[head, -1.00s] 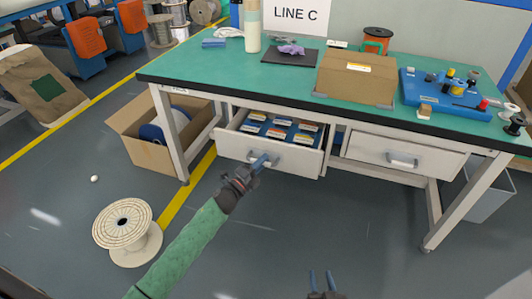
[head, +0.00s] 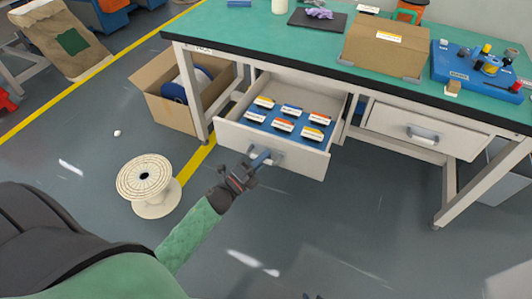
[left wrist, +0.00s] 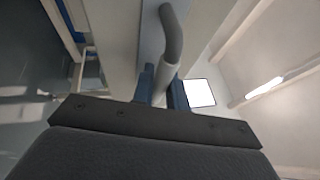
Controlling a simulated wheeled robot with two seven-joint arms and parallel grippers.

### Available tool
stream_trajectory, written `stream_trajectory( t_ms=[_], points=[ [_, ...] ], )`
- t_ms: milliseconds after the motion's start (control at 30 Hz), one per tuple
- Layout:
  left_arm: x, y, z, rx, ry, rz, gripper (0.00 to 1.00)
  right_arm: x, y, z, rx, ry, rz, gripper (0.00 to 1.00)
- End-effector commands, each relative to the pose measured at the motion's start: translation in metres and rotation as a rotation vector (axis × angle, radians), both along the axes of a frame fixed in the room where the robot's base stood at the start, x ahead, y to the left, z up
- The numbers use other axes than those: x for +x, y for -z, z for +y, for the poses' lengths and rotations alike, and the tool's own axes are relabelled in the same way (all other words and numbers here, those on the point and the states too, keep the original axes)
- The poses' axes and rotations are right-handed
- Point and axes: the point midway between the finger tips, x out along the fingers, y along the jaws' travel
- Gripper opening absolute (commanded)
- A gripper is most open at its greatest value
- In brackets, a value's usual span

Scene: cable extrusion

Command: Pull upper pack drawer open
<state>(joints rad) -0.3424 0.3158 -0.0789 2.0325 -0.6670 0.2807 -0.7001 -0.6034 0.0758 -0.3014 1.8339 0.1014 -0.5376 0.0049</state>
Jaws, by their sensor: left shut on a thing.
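The upper pack drawer (head: 230,138) is the left drawer under the green workbench, below the "PACK" label. It stands well open, with several small blue packs with white, orange and yellow labels (head: 284,125) inside. My left gripper (head: 256,163) is shut on its grey bar handle (head: 275,155) at the drawer front. In the left wrist view the handle (left wrist: 171,38) runs between the two blue fingers (left wrist: 163,88).
A second drawer (head: 400,127) on the right is closed. A cardboard box (head: 165,105) stands left of the bench leg, and a cable spool (head: 148,186) on the floor beside my left arm. The floor in front of the drawer is clear.

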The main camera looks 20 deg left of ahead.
Motion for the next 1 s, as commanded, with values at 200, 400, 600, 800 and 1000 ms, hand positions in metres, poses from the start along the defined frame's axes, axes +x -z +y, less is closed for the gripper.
stream_trajectory(
  t_ms=[200, 400, 600, 800, 1000],
  points=[
    [-0.002, 0.001, 0.001, 0.000, -0.001, 0.001, 0.00, 0.000, 0.000, 0.000, 0.000, 0.000, -0.001, 0.36],
    [-0.002, 0.001, 0.001, 0.000, -0.001, 0.001, 0.17, 0.000, 0.000, 0.001, 0.002, 0.000, -0.001, 0.36],
    [-0.002, 0.000, 0.000, 0.000, -0.001, 0.000, 0.37, 0.000, 0.000, 0.002, 0.002, 0.000, -0.001, 0.36],
    [-0.002, 0.001, 0.001, 0.000, 0.000, 0.000, 0.37, 0.000, -0.001, 0.001, 0.002, 0.001, -0.002, 0.36],
    [-0.015, 0.005, 0.007, -0.001, -0.001, 0.001, 0.37, 0.000, 0.000, 0.001, 0.002, 0.000, -0.004, 0.36]
  ],
)
